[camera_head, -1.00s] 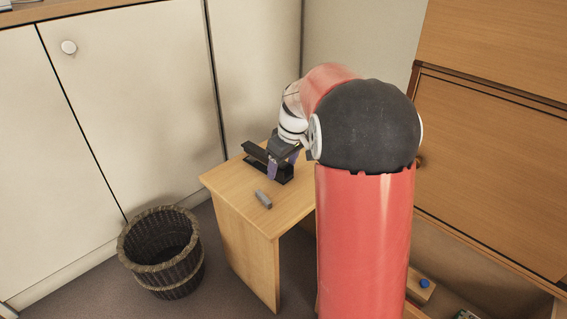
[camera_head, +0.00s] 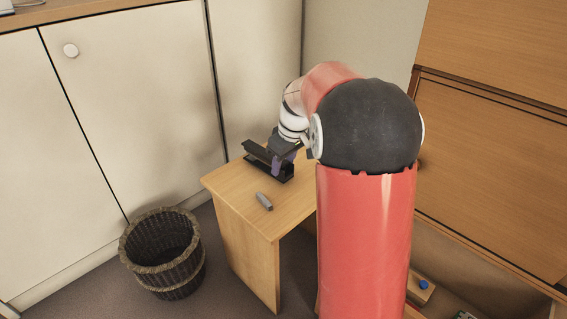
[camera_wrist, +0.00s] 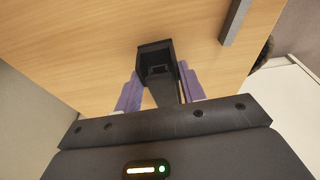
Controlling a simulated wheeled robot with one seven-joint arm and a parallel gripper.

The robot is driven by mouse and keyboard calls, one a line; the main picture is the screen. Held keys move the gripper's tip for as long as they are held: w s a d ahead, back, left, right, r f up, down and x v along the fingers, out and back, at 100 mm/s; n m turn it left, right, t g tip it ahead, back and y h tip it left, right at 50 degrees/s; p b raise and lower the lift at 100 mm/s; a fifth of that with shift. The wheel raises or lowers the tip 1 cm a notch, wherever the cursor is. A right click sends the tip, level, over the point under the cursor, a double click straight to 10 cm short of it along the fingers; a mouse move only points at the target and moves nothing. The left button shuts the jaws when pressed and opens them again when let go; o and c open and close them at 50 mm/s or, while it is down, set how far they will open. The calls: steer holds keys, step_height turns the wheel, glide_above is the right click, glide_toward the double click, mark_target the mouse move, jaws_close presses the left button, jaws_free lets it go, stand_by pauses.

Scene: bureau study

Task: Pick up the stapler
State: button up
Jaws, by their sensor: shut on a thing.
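The black stapler (camera_head: 262,158) is on the small wooden desk (camera_head: 228,190), near its back edge. In the wrist view the stapler (camera_wrist: 156,57) lies between the two purple fingers of my gripper (camera_wrist: 158,92). My gripper (camera_head: 284,163) is shut on the stapler from above, one finger on each side. The part of the stapler under my gripper is hidden. I cannot tell whether the stapler touches the desk top or is just above it.
A small grey object (camera_head: 264,201) lies on the desk in front of the stapler; it also shows in the wrist view (camera_wrist: 235,22). A wicker basket (camera_head: 160,252) stands on the floor left of the desk. White cabinet doors (camera_head: 130,100) rise behind.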

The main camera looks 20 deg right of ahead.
steer(key=shift+r+p, duration=2.05)
steer(key=shift+r, duration=0.85)
